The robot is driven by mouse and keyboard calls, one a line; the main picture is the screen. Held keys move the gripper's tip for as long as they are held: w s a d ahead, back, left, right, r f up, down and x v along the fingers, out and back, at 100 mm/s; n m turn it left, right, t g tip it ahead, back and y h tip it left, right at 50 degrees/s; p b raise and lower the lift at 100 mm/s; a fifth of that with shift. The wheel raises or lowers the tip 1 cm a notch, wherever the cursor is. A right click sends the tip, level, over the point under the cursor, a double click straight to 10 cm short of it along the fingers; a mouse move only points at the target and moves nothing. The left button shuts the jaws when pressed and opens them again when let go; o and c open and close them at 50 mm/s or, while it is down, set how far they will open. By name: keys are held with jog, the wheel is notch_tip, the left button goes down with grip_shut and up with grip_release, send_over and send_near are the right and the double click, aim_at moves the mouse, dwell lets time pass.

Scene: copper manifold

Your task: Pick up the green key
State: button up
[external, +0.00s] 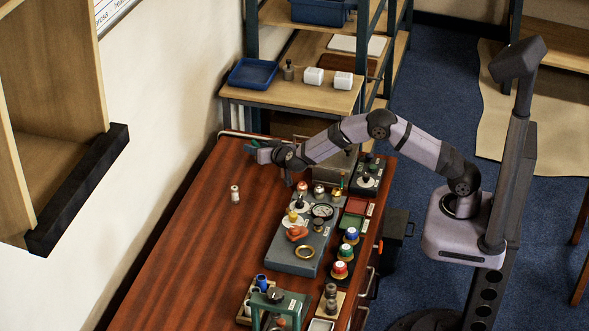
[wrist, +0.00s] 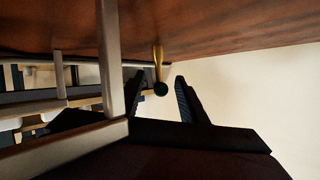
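The green key shows in the wrist view as a brass stem with a dark green round end (wrist: 161,88), against the reddish-brown table (wrist: 220,35), which fills the top of that view. My gripper (wrist: 159,80) is open. Its two dark fingers stand either side of the green end, with visible gaps on both sides. I cannot tell how far the key lies beyond the fingertips. In the external view my gripper (external: 251,147) is low at the far end of the table, pointing left. I cannot clearly separate the key from the fingers there.
A pale rail with posts (wrist: 107,60) is close on the left in the wrist view. The grey manifold board (external: 292,258) with coloured knobs lies right of the table's middle. A small white-topped bottle (external: 235,195) stands alone. The table's left side is mostly clear.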

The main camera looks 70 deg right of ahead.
aim_at(258, 145)
grip_shut()
notch_tip(258, 145, up, 10)
jog(key=shift+r+p, duration=0.1)
jog(key=shift+p, duration=0.95)
